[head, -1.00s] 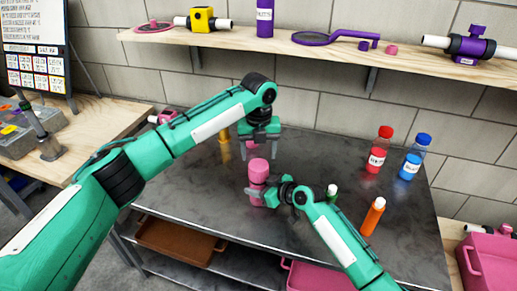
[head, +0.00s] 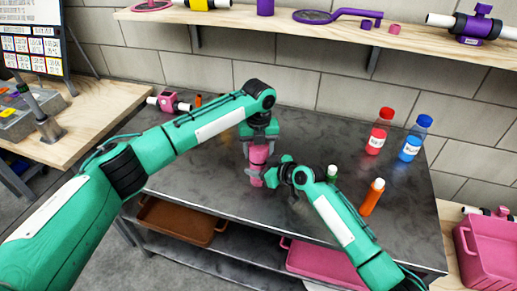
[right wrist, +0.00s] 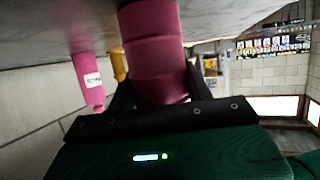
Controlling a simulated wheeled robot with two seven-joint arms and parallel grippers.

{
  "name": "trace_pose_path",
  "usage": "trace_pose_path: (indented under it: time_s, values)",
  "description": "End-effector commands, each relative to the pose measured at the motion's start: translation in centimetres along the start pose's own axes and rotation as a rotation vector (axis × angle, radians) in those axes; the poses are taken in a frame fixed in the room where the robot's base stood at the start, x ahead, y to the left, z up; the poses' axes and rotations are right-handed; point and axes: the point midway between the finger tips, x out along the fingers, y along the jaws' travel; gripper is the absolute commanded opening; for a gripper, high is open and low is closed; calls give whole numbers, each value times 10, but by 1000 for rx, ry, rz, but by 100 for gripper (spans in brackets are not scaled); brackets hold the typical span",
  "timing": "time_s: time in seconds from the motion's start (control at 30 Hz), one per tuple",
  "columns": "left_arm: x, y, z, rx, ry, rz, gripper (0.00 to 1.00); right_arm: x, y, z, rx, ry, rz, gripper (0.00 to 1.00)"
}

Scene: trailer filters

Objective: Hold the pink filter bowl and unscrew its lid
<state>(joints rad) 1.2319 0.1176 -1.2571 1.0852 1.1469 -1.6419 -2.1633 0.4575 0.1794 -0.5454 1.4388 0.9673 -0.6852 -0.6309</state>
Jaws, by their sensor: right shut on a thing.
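The pink filter bowl (head: 257,177) stands upright on the dark metal table, with its pink lid (head: 258,154) on top. My right gripper (head: 264,178) is shut on the lower part of the bowl from the right. In the right wrist view, the bowl (right wrist: 155,50) sits between the dark fingers. My left gripper (head: 260,145) points down over the lid, with its fingers spread on either side of it. It looks open; whether the fingers touch the lid cannot be told. The left gripper and its arm hide part of the lid and the table behind.
A labelled pink bottle (right wrist: 89,80) shows in the right wrist view. A wooden shelf (head: 230,18) runs along the wall above.

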Motion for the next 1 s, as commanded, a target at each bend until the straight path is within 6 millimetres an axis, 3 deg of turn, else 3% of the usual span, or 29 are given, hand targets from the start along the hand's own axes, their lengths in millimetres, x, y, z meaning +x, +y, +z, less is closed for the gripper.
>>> trace_pose_path:
  time_s: [0.27, 1.0]
  values:
    - [1, -1, -1, -109, 1, -1, 28, 0, 0, 0, 1, 1, 0, 0]
    - [-1, -2, -1, -1330, 3, -3, 28, 0, 0, 0, 1, 0, 0, 0]
